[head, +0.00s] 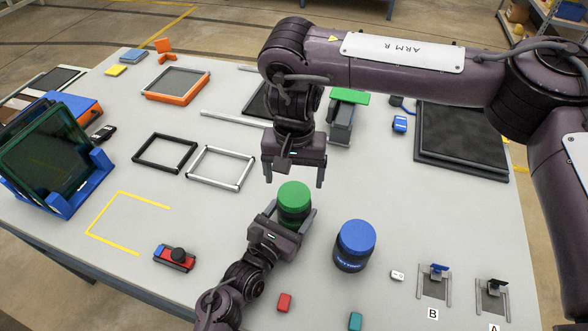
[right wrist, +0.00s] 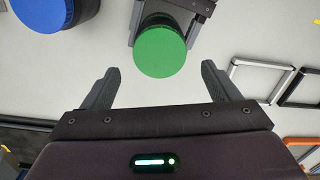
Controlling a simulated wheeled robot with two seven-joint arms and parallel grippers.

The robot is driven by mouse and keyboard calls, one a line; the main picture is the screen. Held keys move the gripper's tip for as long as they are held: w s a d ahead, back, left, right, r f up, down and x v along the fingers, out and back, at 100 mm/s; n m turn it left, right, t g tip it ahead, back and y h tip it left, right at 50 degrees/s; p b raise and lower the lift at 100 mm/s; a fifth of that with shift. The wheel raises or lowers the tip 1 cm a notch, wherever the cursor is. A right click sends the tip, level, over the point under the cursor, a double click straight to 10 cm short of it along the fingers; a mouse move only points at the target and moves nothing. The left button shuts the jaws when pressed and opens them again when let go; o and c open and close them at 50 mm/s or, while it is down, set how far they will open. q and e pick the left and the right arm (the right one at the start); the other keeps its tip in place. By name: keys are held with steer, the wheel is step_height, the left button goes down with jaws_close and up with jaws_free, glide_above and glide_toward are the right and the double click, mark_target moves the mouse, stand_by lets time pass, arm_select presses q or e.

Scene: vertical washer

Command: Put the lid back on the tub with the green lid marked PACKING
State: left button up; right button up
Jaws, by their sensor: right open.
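The green lid (head: 294,194) sits on top of the dark green tub (head: 293,219). The lid looks level; I cannot tell whether it is screwed tight, and no PACKING marking is readable. My left gripper (head: 290,217) has a finger on each side of the tub and appears shut on it, low on its body. My right gripper (head: 294,181) is open and empty, pointing down just behind and above the lid. In the right wrist view the lid (right wrist: 161,52) shows ahead, between the lines of the two spread fingers and not touched by them.
A tub with a blue lid (head: 356,238) stands to the right. A black frame (head: 165,153) and a silver frame (head: 220,168) lie to the left. Free table lies inside the yellow corner marking (head: 120,193).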

steer(key=n, duration=0.7)
steer(key=shift+r, duration=0.25)
steer(key=n, duration=0.6)
steer(key=shift+r+n, duration=0.25)
steer(key=shift+n, duration=0.15)
steer(key=n, duration=0.6)
steer(key=shift+r+n, duration=0.2)
steer(key=shift+n, duration=0.1)
steer(key=n, duration=0.6)
steer(key=shift+r+n, duration=0.2)
steer(key=shift+n, duration=0.1)
steer(key=n, duration=0.4)
steer(key=shift+r, duration=0.15)
steer(key=n, duration=0.7)
steer(key=shift+r, duration=0.25)
steer(key=n, duration=0.4)
steer(key=shift+r, duration=0.15)
steer(key=n, duration=0.5)
steer(key=shift+s+r, duration=0.1)
steer(key=shift+r, duration=0.05)
